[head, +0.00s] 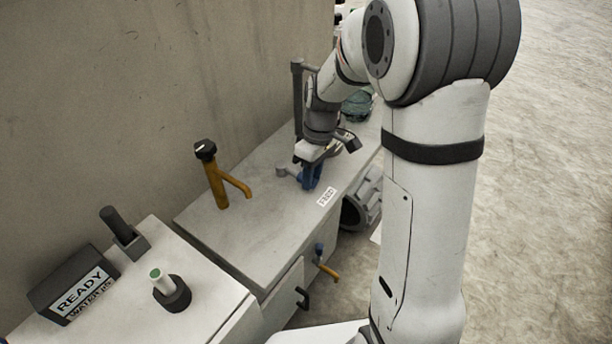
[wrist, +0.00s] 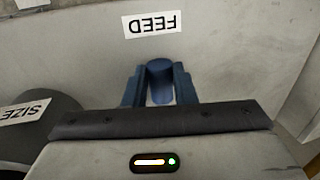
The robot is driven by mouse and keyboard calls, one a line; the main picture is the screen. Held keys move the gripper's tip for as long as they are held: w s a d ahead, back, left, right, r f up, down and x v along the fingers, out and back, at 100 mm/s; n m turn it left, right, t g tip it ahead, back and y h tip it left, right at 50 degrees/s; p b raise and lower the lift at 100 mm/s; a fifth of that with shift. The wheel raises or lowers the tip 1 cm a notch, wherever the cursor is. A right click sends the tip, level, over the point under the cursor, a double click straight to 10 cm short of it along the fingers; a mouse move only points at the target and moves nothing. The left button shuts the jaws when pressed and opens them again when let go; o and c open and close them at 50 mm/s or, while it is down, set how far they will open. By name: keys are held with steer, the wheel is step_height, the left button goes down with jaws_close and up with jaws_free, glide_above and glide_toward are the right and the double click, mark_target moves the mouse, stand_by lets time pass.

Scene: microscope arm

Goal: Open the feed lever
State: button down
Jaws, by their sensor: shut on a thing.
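The feed lever shows in the wrist view as a blue rounded handle (wrist: 160,82) near the white FEED label (wrist: 152,23), which reads upside down there. My gripper (head: 310,182) is lowered onto the counter beside the FEED label (head: 326,196) in the head view. Its two blue fingers stand on either side of the handle in the wrist view, shut on it. The lever's lower part is hidden by my gripper. In the head view I cannot clearly tell lever from fingers.
A dark cylinder with a SIZE label (wrist: 24,112) stands close by in the wrist view. In the head view, an ochre tap-like post (head: 219,184) stands on the counter (head: 250,235). A wall runs behind.

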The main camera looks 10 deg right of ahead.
steer(key=shift+w+r, duration=0.15)
steer(key=shift+w, duration=0.05)
steer(key=c, duration=1.2)
jaws_free()
steer(key=r, duration=0.2)
steer(key=r+p, duration=0.1)
steer(key=r, duration=0.2)
steer(key=w+d+r, duration=0.1)
steer(key=r, duration=0.1)
steer(key=shift+r, duration=0.25)
steer(key=shift+s+f, duration=0.1)
